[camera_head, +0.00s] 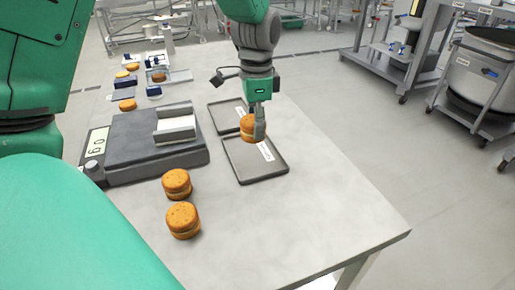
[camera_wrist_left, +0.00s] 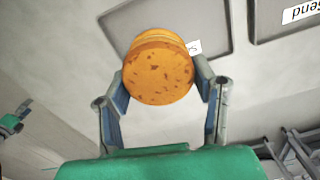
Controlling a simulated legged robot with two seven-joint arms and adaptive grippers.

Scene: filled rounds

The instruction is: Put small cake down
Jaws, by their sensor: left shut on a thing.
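My left gripper (camera_head: 257,129) is shut on a small cake (camera_head: 247,126), an orange-brown filled round. The cake also shows between both fingers in the left wrist view (camera_wrist_left: 158,72). The gripper points down and holds the cake over the area of two dark, shallow, labelled trays. In the head view the cake overlaps the far edge of the near tray (camera_head: 262,178); the far tray (camera_head: 216,112) lies just behind. Its height above them is hard to tell. Two more cakes, (camera_head: 177,183) and (camera_head: 183,219), sit on the table at the front. My right gripper is not in view.
A dark scale (camera_head: 130,150) with a lit display and a pale metal holder on top (camera_head: 176,128) stands left of the trays. More cakes (camera_head: 127,105) and small items lie at the far left. The table's right side (camera_head: 320,190) is clear.

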